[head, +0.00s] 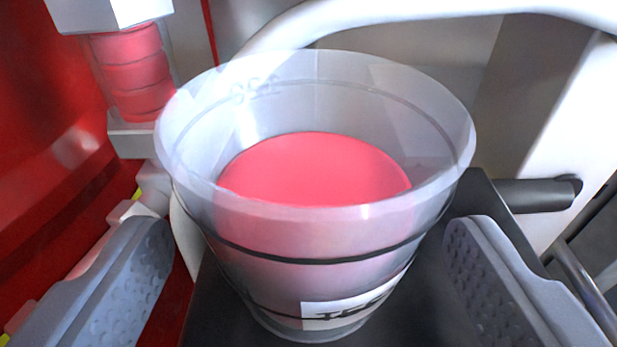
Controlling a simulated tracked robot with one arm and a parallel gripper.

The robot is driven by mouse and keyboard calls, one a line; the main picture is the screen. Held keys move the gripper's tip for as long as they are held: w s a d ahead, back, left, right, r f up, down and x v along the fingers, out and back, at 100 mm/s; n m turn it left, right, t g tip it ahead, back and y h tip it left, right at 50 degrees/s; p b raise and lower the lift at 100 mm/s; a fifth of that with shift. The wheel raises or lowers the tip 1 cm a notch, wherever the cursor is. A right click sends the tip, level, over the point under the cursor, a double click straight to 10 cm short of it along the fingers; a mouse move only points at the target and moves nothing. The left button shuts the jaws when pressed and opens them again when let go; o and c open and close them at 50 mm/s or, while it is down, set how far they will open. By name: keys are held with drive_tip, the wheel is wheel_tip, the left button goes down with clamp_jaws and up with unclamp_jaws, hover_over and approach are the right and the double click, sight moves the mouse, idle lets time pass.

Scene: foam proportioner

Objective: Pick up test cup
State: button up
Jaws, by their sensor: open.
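The test cup (330,240) is a clear, tapered cup with dark ring lines and a white label low on its front. It stands upright and holds pinkish-red liquid. It rests on a dark grey surface (390,325). My gripper (305,275) is open, with one grey textured finger to the left of the cup and the other to the right. Both fingers appear apart from the cup wall, with a gap on each side. The lower part of the label runs out of clear sight around the cup's base.
A white curved tube (420,14) arches behind the cup. A sight tube with red liquid (133,72) stands at the upper left, before a red panel (40,130). A black handle-like bar (538,194) sticks out at the right, near a white post (575,130).

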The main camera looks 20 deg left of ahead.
drive_tip(key=shift+w, duration=0.2)
drive_tip(key=c, duration=1.2)
drive_tip(key=shift+c, duration=0.2)
drive_tip(key=shift+r, duration=0.1)
